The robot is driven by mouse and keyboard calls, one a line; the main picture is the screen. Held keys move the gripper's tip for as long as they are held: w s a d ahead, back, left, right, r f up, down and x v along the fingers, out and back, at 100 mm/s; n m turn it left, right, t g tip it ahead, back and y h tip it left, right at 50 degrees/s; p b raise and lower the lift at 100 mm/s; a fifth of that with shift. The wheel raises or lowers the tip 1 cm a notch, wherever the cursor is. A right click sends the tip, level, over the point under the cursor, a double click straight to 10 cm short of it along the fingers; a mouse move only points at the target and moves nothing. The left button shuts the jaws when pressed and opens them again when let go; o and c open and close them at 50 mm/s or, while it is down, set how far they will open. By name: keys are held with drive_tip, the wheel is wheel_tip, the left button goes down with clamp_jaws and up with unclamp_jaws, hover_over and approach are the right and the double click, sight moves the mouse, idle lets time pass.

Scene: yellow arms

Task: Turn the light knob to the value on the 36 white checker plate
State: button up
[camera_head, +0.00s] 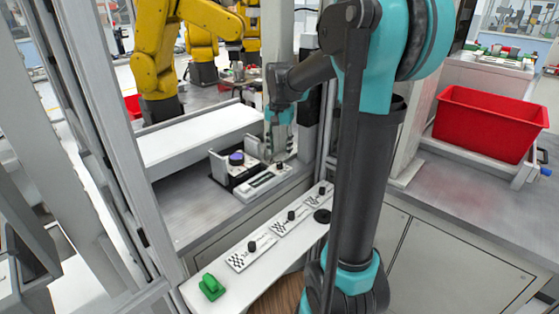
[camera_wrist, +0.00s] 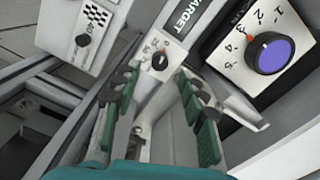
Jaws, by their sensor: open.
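A round purple-topped knob (camera_head: 236,158) sits on a white dial panel on the grey bench. In the wrist view this knob (camera_wrist: 270,55) has numbers around it and a small red mark at its upper left. White checker plates (camera_head: 238,262) lie in a row on a white ledge, each with a small black knob; one plate (camera_wrist: 97,15) shows in the wrist view. I cannot read a number 36 on any. My gripper (camera_head: 281,158) is open and empty, above a white panel marked TARGET (camera_wrist: 185,15). That panel's small black knob (camera_wrist: 160,62) appears between the fingertips.
A green block-like part (camera_head: 211,287) sits at the ledge's near end. A white raised slab (camera_head: 195,135) lies behind the dial panel. Grey frame posts (camera_head: 110,120) stand at left. A red crate (camera_head: 490,122) is on the right bench. Yellow arms (camera_head: 160,60) stand behind.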

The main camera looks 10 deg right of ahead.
sight(280, 163)
drive_tip(key=shift+f, duration=2.4)
clamp_jaws()
